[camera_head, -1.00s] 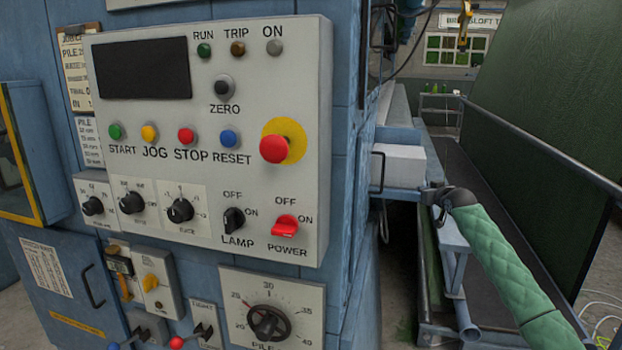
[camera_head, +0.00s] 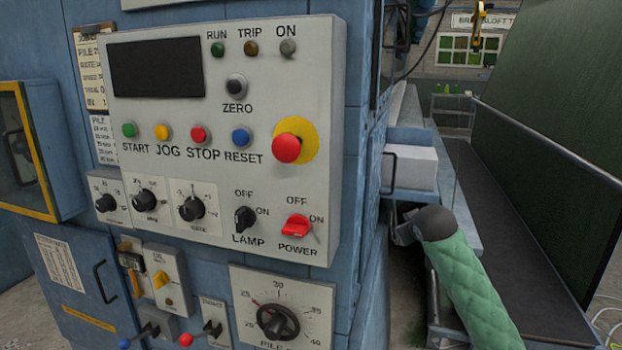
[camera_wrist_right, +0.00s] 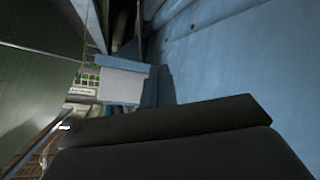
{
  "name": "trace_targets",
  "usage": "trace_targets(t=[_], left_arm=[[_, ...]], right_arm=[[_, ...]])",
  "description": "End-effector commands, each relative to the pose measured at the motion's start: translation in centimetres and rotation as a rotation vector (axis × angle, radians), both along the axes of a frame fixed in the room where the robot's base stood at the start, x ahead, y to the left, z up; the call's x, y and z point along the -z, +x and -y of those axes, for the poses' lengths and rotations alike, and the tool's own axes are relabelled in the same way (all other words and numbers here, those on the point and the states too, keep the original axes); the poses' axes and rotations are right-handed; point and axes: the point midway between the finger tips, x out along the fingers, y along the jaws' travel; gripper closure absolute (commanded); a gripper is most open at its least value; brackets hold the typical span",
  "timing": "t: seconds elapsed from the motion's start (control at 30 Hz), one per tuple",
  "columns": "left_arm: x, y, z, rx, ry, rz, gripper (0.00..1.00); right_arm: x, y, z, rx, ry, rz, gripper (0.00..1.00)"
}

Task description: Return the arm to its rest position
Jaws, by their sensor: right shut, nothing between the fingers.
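My right arm, in a green quilted sleeve, comes up from the lower right in the head view, to the right of the control panel (camera_head: 225,75). Its dark wrist end points left towards the blue machine's side, apart from the panel front. My right gripper (camera_wrist_right: 180,125) fills the bottom of the right wrist view as a dark shape. It is shut and holds nothing. In the head view its fingers are mostly hidden by the wrist. My left gripper is not in view.
The panel carries a red emergency button (camera_head: 286,148), a red power switch (camera_head: 296,226) and a black lamp switch (camera_head: 245,219). A white box-like part (camera_head: 409,167) juts out behind my wrist. A rail (camera_head: 550,150) and dark green sheet stand at right.

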Motion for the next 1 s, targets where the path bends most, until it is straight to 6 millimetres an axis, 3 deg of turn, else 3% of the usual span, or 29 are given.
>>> trace_targets(t=[0.1,0.4,1.0], left_arm=[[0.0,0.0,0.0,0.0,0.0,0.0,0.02],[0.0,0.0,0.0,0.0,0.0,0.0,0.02],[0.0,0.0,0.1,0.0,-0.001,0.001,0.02]], right_arm=[[3.6,-4.2,-1.9,0.004,0.005,-0.052,1.0],[11.1,-13.9,-4.9,0.02,0.038,-0.166,1.0],[23.5,-31.8,-8.8,0.043,0.175,-0.389,1.0]])
